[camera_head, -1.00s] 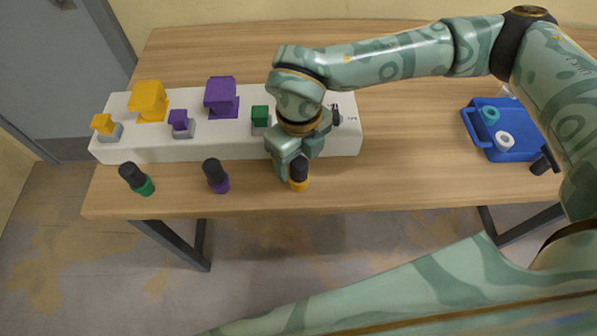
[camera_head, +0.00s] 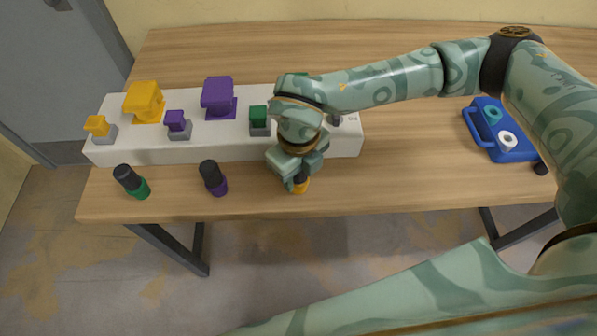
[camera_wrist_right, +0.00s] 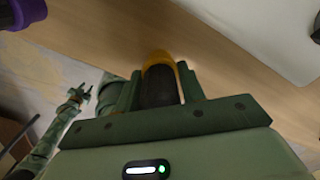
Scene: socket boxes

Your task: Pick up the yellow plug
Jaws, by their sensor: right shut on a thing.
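The yellow plug (camera_head: 300,187) has a dark handle and a yellow end. It stands near the front edge of the table, in front of the white socket board. My right gripper (camera_head: 294,178) is over it and shut on its dark handle, hiding most of it in the head view. In the right wrist view, the black handle of the yellow plug (camera_wrist_right: 158,88) sits between the two green fingers of my right gripper (camera_wrist_right: 157,92), with the yellow end beyond. My left gripper is not seen in the head view.
A white socket board (camera_head: 235,145) carries yellow, purple and green sockets. A blue tray (camera_head: 508,152) with rolls is at the right. The table between is clear.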

